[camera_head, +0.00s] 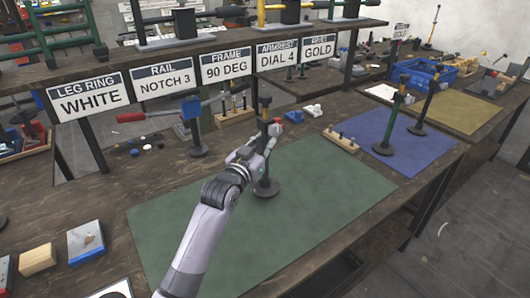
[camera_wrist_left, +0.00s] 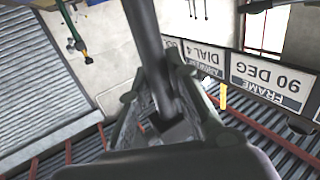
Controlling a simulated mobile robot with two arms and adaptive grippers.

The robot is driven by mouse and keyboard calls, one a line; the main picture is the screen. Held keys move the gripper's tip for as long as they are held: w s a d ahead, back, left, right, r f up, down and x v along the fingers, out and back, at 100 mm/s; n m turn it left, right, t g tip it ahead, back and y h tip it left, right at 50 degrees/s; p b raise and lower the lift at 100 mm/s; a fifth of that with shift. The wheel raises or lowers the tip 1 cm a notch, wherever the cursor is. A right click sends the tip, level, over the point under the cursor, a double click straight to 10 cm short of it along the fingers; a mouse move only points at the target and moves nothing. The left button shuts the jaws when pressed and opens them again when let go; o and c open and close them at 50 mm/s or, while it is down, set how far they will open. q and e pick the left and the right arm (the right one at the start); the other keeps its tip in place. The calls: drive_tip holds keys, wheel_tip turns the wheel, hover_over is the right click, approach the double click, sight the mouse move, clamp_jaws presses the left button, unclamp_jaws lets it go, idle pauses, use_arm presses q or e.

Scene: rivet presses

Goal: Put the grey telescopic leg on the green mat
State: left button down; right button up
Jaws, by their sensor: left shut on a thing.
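A dark grey telescopic leg (camera_head: 265,168) with a brassy band near its top and a round black foot stands upright over the green mat (camera_head: 330,188). I cannot tell whether the foot touches the mat or hangs just above it. My left gripper (camera_head: 268,138) is shut around the leg's upper part. In the left wrist view, the grey tube (camera_wrist_left: 147,38) runs down between the fingers (camera_wrist_left: 165,115). The gripper and wrist hide part of the leg's shaft. My right gripper does not show.
A blue mat (camera_head: 420,142) with two upright legs lies to the right. A wooden block with pegs (camera_head: 341,141) sits between the mats.

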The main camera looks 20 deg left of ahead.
use_arm(q)
wheel_tip(320, 180, down, 3)
drive_tip(key=shift+r, duration=0.2)
drive_tip(key=shift+f, duration=0.15)
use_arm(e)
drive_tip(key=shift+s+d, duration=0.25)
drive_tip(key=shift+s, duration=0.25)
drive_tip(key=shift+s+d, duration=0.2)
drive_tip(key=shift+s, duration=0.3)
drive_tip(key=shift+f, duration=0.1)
use_arm(q)
drive_tip(key=c, duration=2)
unclamp_jaws()
drive_tip(key=shift+f, duration=0.2)
drive_tip(key=o, duration=0.5)
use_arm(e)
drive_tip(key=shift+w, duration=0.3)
use_arm(q)
drive_tip(key=shift+r, duration=0.1)
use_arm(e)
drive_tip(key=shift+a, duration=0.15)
